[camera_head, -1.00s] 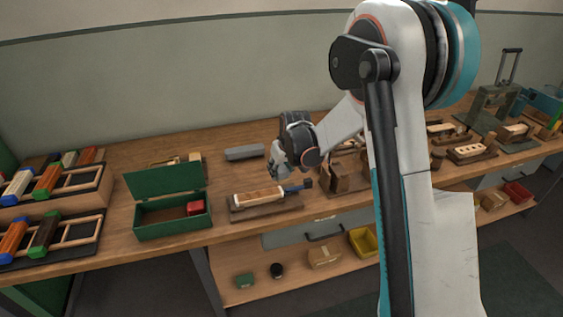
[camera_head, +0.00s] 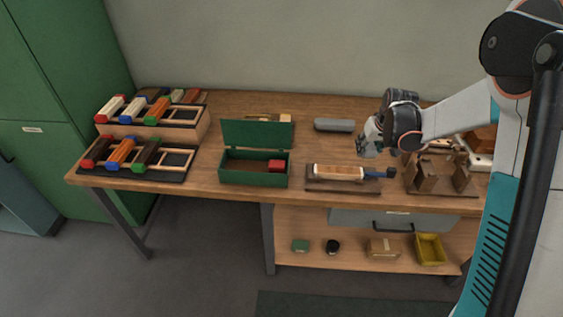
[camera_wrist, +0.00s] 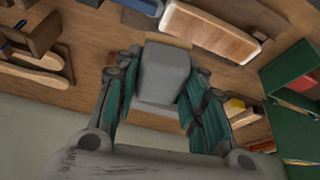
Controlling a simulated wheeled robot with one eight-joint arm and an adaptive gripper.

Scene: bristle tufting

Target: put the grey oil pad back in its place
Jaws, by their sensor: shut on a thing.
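My gripper (camera_head: 366,150) is above the bench, behind and slightly right of the wooden block on its brown base (camera_head: 314,184). In the wrist view my gripper (camera_wrist: 160,95) has its green-padded fingers on both sides of a grey block, which I take to be the grey oil pad (camera_wrist: 165,68). It is shut on this block, which has a tan strip at its far end. In the head view the pad is too small to make out clearly. The pad's own place cannot be told for certain.
An open green box (camera_head: 254,180) holds a red block (camera_head: 276,165). A long grey piece (camera_head: 334,125) lies at the back. Racks of coloured blocks (camera_head: 180,160) stand at the left. A brown wooden fixture (camera_head: 424,178) stands at the right. Bench between racks and box is narrow but clear.

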